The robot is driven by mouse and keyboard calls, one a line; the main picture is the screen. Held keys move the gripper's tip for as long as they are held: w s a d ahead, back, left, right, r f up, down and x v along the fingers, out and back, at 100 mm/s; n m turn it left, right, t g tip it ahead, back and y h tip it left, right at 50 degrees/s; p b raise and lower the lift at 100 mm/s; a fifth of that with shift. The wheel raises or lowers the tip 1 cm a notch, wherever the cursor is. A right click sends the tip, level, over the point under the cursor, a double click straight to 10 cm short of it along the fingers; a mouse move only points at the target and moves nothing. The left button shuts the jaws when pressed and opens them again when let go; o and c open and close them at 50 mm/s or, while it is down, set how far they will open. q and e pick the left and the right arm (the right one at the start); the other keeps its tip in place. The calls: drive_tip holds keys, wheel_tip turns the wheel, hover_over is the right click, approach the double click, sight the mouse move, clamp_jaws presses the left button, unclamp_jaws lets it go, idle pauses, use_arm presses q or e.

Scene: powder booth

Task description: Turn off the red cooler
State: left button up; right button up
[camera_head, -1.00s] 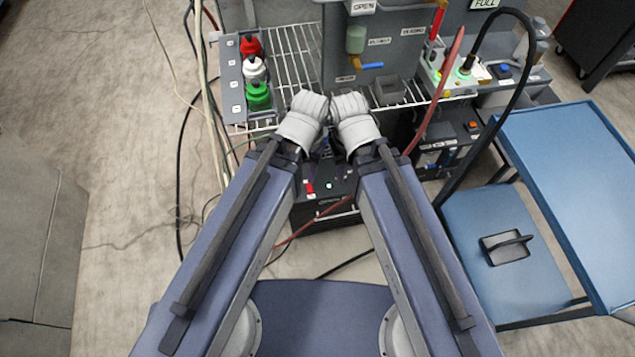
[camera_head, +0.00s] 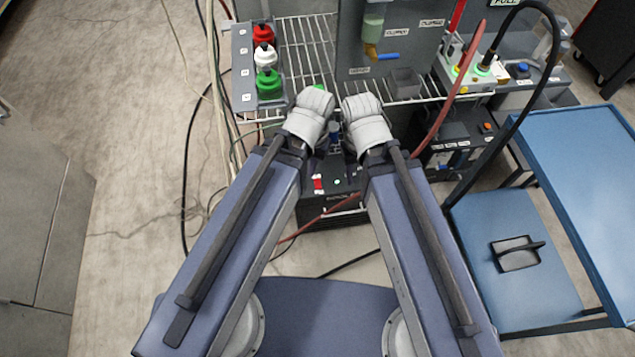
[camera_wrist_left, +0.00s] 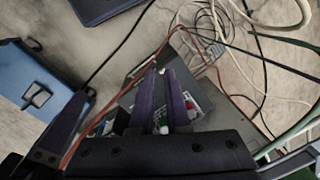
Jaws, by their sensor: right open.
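No cooler with a red body shows. A black floor unit (camera_head: 335,205) stands between my forearms in the head view, with a red switch (camera_head: 318,183) and a small green light on top. Its label is too small to read. Another dark unit (camera_head: 450,135) to the right carries an orange-red switch. My right gripper (camera_head: 345,148) is open, mostly hidden behind its wrist, over the back of the black unit. My left gripper is hidden by its wrist in the head view. In the left wrist view, the left gripper (camera_wrist_left: 162,90) points at the unit, with an empty gap between its fingers.
A wire shelf (camera_head: 305,55) behind holds red, white and green bottles. A red hose (camera_head: 440,110) and black cables run around the units. A blue cart (camera_head: 580,170) stands right. Open floor (camera_head: 130,140) lies left.

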use_arm(q)
drive_tip(key=w+a+f+n+b, duration=0.1)
drive_tip(key=a+f+b, duration=0.1)
drive_tip(key=f+b, duration=0.3)
drive_tip(key=w+a+f+b, duration=0.1)
drive_tip(key=a+f+b, duration=0.1)
drive_tip(key=f+b, duration=0.4)
drive_tip(key=w+a+f+n+b, duration=0.1)
drive_tip(key=w+a+f+b, duration=0.1)
drive_tip(key=f+b, duration=0.3)
wheel_tip(320, 180, down, 3)
drive_tip(key=shift+r+n+t+h+b, duration=0.15)
drive_tip(key=shift+n+t+h+b, duration=0.15)
drive_tip(key=shift+h+b, duration=0.1)
clamp_jaws()
drive_tip(key=n+t+b, duration=0.1)
drive_tip(key=n+b, duration=0.7)
drive_tip(key=n, duration=1.4)
hover_over(317, 180)
drive_tip(key=s, duration=0.2)
wheel_tip(317, 180, down, 8)
drive_tip(key=shift+d+f, duration=0.2)
drive_tip(key=shift+d, duration=0.15)
drive_tip(key=shift+s, duration=0.1)
drive_tip(key=f+b, duration=0.4)
drive_tip(key=w+f+b, duration=0.1)
drive_tip(key=f+b, duration=0.9)
drive_tip(key=shift+w+a, duration=0.25)
drive_tip(key=shift+w, duration=0.1)
